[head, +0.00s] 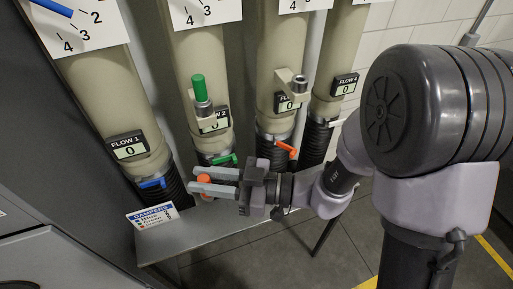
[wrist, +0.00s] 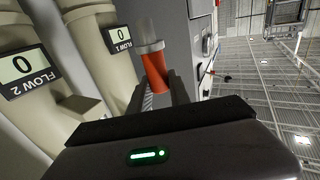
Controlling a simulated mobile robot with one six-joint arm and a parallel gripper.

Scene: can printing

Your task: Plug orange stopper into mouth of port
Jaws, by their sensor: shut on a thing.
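The orange stopper (head: 205,180) is between the fingers of my gripper (head: 202,181), which is shut on it low in front of the second pipe. In the wrist view the orange stopper (wrist: 155,72) stands tilted between the fingers, with a grey collar and a pale, clear-looking end. A grey metal port (head: 299,84) with its mouth facing up sticks out of the third pipe, above and to the right of my gripper. A similar port on the second pipe holds a green stopper (head: 200,88). The stopper is apart from the ports.
Several beige pipes carry flow displays, such as FLOW 1 (head: 129,147). Blue (head: 152,183), green (head: 224,159) and orange (head: 286,149) levers jut out near their black hoses. A grey ledge (head: 190,236) with a dampers sign (head: 152,217) lies below my gripper. Floor is clear in front.

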